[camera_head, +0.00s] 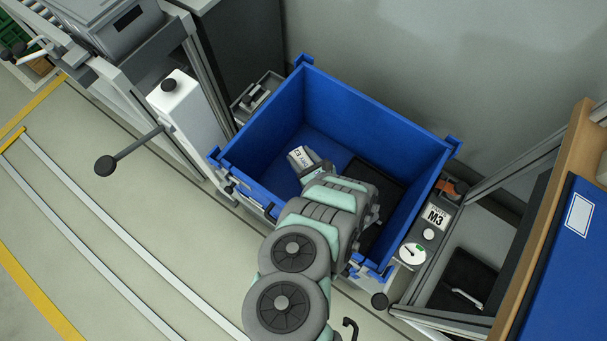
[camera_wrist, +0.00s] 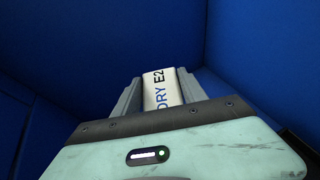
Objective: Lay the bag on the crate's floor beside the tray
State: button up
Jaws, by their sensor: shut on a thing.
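The blue crate (camera_head: 405,125) stands in the middle of the head view with its top open. My arm reaches into it from the front. My gripper (camera_wrist: 158,90) is inside the crate, shut on a white bag (camera_head: 299,155) with dark print. The bag also shows between the fingers in the wrist view (camera_wrist: 160,88), where "DRY E2" can be read. A dark tray (camera_head: 390,192) lies on the crate's floor to the right of the bag, partly hidden by my arm. Whether the bag touches the floor I cannot tell.
The crate's high walls surround my gripper. Bare blue crate floor (camera_head: 325,147) shows around the bag, left of the tray. A panel marked M3 (camera_head: 436,217) with a gauge stands right of the crate, and a white post (camera_head: 187,110) stands to its left.

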notch_tip(320, 180, down, 12)
jog(key=b, duration=0.9)
jog(key=shift+b, duration=0.35)
jog(key=shift+r, duration=0.2)
jog(key=shift+f, duration=0.1)
jog(key=o, duration=1.2)
jog(key=shift+o, duration=0.8)
jog(key=p+v, duration=0.3)
jog(key=v, duration=0.1)
